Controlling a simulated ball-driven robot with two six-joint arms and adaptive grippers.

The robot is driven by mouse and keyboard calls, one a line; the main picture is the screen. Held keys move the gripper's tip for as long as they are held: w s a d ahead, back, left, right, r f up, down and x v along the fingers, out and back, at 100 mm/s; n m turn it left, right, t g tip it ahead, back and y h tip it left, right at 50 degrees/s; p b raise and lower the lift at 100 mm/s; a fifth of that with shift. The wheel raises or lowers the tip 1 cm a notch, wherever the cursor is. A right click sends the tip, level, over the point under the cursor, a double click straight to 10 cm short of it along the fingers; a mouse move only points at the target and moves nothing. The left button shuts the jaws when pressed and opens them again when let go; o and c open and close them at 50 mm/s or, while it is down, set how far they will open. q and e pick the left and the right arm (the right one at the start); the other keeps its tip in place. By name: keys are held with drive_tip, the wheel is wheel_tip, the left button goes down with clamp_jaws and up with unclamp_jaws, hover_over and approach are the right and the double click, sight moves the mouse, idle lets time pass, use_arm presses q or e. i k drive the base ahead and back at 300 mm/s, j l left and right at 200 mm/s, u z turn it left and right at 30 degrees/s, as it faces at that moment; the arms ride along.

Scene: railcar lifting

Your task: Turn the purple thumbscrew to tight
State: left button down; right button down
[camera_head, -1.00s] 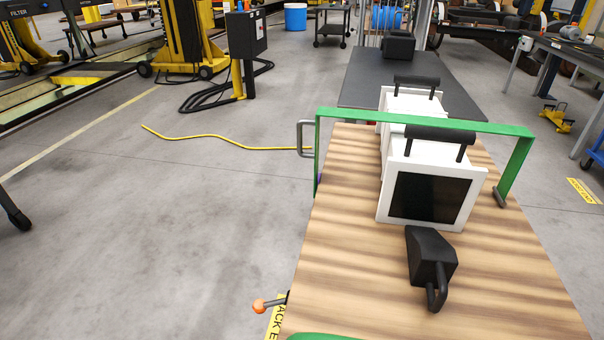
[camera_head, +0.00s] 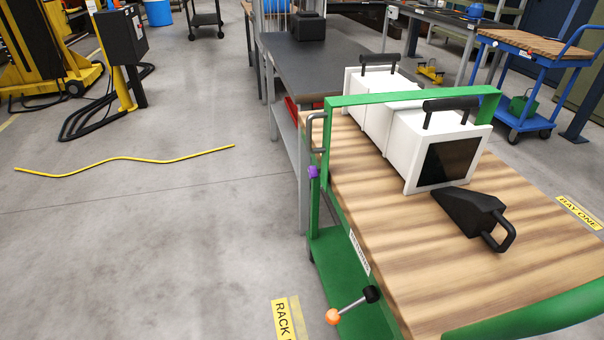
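The small purple thumbscrew (camera_head: 313,171) sits on the left upright of the green cart frame (camera_head: 330,150), just below a grey bent handle (camera_head: 316,131). It is small in the head view, and I cannot tell how tight it is. Neither of my grippers shows in the head view.
The wood-topped green cart (camera_head: 400,270) carries white boxes (camera_head: 420,140) and a black wedge with a handle (camera_head: 470,210). An orange-knobbed lever (camera_head: 333,316) sticks out at its left side. A dark table (camera_head: 330,55) stands behind.

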sight(312, 171)
drive_tip(key=z, duration=0.2)
drive_tip(key=i+j+z, duration=0.15)
drive_tip(key=j+z, duration=0.45)
drive_tip(key=i+j+z, duration=0.15)
drive_tip(key=j+z, duration=0.15)
